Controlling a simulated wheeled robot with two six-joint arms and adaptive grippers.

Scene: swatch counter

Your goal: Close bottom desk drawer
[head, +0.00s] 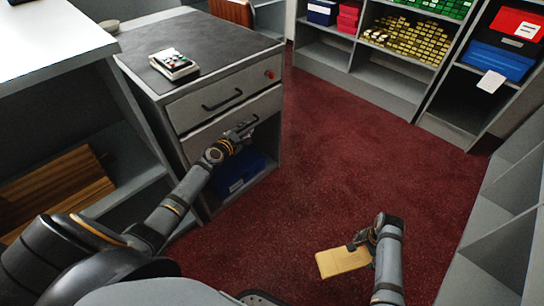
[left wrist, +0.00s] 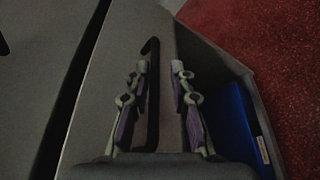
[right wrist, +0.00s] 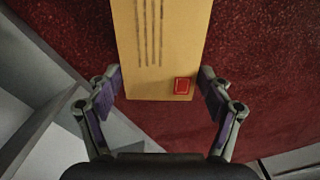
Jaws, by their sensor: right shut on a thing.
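The grey desk (head: 225,75) stands at left with two drawer fronts. The bottom drawer (head: 200,142) has a dark bar handle, and a dark gap runs along its top edge in the left wrist view; how far out it stands I cannot tell. My left gripper (head: 243,132) is at this drawer front. In the left wrist view its fingers (left wrist: 160,78) are apart, one on each side of the dark handle (left wrist: 152,95); contact is unclear. My right gripper (head: 362,240) is shut on a yellow block (head: 342,262) with dark stripes and a red mark (right wrist: 182,86).
A blue box (head: 240,175) sits in the open compartment under the bottom drawer. A calculator-like device (head: 173,64) lies on the desktop. Shelves (head: 385,85) stand at the back and grey shelving (head: 500,215) at right. The red floor between is clear.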

